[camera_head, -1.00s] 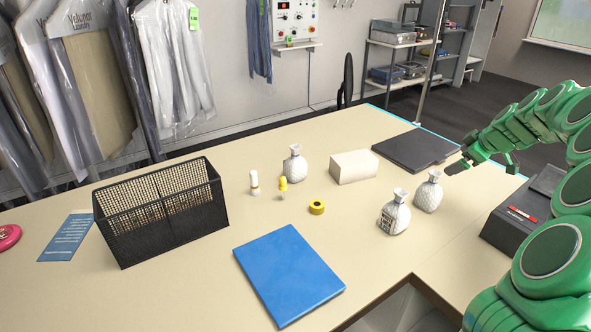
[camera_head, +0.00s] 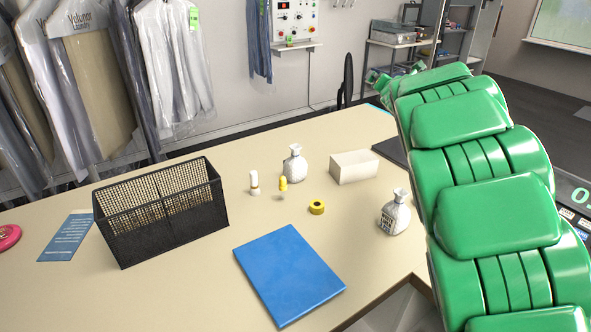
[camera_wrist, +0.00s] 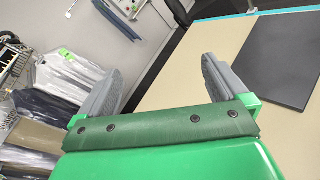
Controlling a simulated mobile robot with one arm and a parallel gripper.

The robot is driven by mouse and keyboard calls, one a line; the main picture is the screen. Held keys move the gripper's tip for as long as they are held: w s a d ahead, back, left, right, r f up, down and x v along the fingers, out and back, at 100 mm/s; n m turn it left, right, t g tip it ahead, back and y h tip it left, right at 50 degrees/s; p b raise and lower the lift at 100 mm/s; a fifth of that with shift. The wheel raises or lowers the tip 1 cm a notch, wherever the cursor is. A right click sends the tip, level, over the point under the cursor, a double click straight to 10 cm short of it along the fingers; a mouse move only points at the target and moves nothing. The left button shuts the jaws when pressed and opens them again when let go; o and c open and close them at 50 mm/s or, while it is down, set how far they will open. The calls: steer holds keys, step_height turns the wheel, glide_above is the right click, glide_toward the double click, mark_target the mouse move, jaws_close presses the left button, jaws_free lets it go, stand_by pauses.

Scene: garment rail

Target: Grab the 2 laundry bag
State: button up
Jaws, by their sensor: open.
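Garments in clear plastic covers (camera_head: 90,80) hang at the left in the head view, some marked with a laundry name. They also show at the left of the wrist view (camera_wrist: 65,75). Two white, textured, narrow-necked bag- or vase-shaped things stand on the counter, one at the back (camera_head: 294,165) and one with a dark printed patch (camera_head: 394,214) beside my arm. I cannot tell which things are the laundry bags. My gripper (camera_wrist: 160,85) is open, with nothing between its grey fingers.
A dark mat (camera_wrist: 285,60) is at the wrist view's right. My arm covers the counter's right side.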

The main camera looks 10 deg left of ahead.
steer(key=s+a+f+n+y, duration=0.2)
steer(key=a+f+n+y, duration=0.25)
steer(key=a, duration=0.45)
steer(key=n+g+y, duration=0.3)
steer(key=n+g, duration=0.3)
steer(key=n, duration=0.3)
glide_above(301, 166)
steer(key=s+d, duration=0.3)
step_height(301, 166, down, 13)
step_height(301, 166, down, 8)
steer(key=shift+w+a+r, duration=0.1)
steer(key=shift+x, duration=3.25)
steer(key=shift+w+a+f, duration=0.35)
steer(key=shift+w+a, duration=0.05)
steer(key=c, duration=1)
steer(key=shift+r, duration=0.1)
steer(key=shift+c, duration=0.2)
